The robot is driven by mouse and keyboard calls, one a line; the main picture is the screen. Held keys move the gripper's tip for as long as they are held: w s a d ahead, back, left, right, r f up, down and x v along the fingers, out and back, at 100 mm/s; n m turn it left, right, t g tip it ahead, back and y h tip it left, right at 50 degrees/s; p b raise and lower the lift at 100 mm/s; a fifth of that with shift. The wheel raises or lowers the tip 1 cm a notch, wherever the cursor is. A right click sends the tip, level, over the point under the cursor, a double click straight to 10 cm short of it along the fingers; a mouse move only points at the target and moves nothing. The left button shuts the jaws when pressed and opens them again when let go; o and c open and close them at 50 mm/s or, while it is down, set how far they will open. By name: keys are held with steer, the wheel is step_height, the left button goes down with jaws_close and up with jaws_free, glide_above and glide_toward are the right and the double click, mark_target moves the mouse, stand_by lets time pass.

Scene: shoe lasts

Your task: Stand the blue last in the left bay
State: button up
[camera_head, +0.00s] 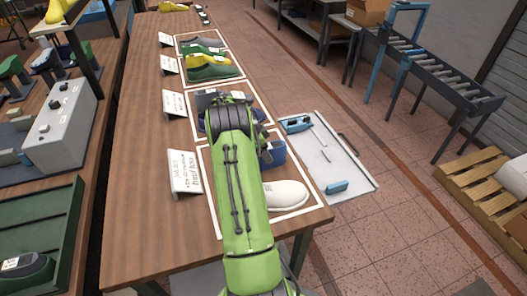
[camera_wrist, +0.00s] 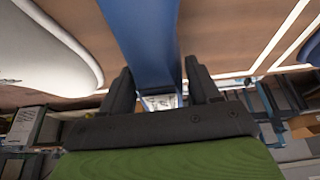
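My gripper (camera_wrist: 160,88) has its two dark fingers on either side of the blue last (camera_wrist: 150,40) in the wrist view, and appears shut on it. A pale label shows at the end of the last between the fingers. In the head view the blue last (camera_head: 272,154) shows partly beside my arm, over the nearest white-outlined bay (camera_head: 219,210); my arm hides the gripper. A white last (camera_head: 287,195) lies in that bay, and also shows at the left of the wrist view (camera_wrist: 45,50). I cannot tell which bay is the left one, or whether the blue last touches the table.
Small white signs (camera_head: 185,172) stand along the bays. Farther bays hold a dark-blue item (camera_head: 206,100), a green and yellow last (camera_head: 209,68) and a grey last. A grey board (camera_head: 335,160) with blue tools lies to the right. The table's left strip (camera_head: 140,150) is clear.

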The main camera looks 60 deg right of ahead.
steer(key=o, duration=0.4)
steer(key=p+v, duration=0.1)
steer(key=v, duration=1.4)
steer(key=shift+w+a+r+p, duration=0.1)
steer(key=shift+a+r+p, duration=0.1)
steer(key=shift+r+p, duration=0.2)
steer(key=shift+f, duration=0.1)
